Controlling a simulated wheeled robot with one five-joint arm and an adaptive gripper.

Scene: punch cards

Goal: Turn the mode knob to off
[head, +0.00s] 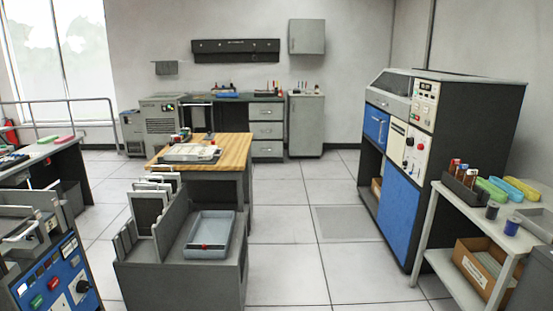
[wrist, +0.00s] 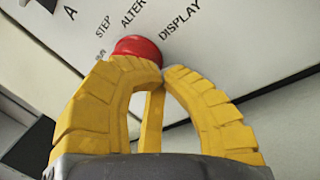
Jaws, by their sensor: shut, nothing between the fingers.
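In the wrist view, a red round knob or button (wrist: 137,47) stands out from a white panel (wrist: 225,35). Labels around it read STEP, ALTER and DISPLAY; another label is partly hidden, and no OFF mark is legible. My gripper (wrist: 160,75) has yellow ribbed fingers, shut and empty. Their tips are just below the red part and overlap its lower edge in the picture; I cannot tell whether they touch it. My gripper does not show in the head view. There, black knobs show on the tall blue cabinet (head: 410,141) and the front-left blue console (head: 82,287).
A grey trolley (head: 440,208) with ink bottles and trays stands at the right. A grey card rack (head: 180,285) with a blue-grey tray (head: 208,236) is in front of a wood-topped table (head: 233,146). Tiled floor (head: 285,225) is open between table and cabinet.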

